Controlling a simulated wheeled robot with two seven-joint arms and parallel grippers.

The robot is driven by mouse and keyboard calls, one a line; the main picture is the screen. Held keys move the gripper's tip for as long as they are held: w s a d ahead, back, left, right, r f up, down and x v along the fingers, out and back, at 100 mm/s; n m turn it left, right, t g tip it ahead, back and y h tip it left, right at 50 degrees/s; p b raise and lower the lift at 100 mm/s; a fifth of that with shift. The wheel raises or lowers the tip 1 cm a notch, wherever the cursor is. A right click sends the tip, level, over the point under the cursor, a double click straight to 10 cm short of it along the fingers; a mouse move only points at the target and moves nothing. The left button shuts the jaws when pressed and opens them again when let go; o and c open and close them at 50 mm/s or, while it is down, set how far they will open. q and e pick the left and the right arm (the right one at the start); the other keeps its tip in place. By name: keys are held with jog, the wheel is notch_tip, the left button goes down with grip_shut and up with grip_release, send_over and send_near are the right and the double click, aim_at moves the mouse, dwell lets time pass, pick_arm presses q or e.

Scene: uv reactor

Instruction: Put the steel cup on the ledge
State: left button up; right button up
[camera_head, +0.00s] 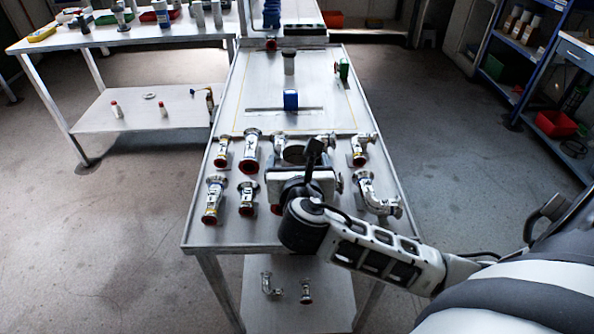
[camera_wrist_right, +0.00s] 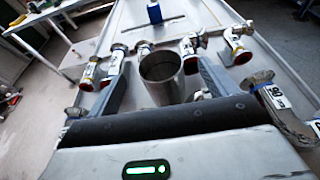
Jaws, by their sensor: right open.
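The steel cup (camera_wrist_right: 161,82) is an open-topped metal cylinder standing upright between the two spread fingers of my right gripper (camera_wrist_right: 163,66). In the wrist view a gap shows on each side of it, so the fingers look apart from the cup. In the head view the cup's rim (camera_head: 293,152) shows just beyond my right gripper (camera_head: 297,168), which hides the rest. A thin raised strip (camera_head: 260,109) runs across the table behind the cup; it may be the ledge, but I cannot tell surely. My left gripper is not in view.
Several steel pipe fittings stand on both sides of the cup, including a tall one (camera_head: 250,150) and a bent one (camera_head: 375,195). A blue box (camera_head: 290,99) is at the strip. A grey cylinder (camera_head: 289,63) and a green part (camera_head: 343,69) stand farther back. The table's far part has clear room.

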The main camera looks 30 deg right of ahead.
aim_at(297, 146)
jog(key=x, duration=0.5)
jog(key=shift+f, duration=0.35)
jog(key=c, duration=1.2)
jog(key=shift+r, duration=0.5)
jog(key=s+a+r+p, duration=0.2)
jog(key=s+a+r, duration=0.5)
jog(key=s+r, duration=0.4)
jog(key=shift+s+a+r, duration=0.25)
jog(key=shift+a+r, duration=0.15)
jog(key=shift+r, duration=0.1)
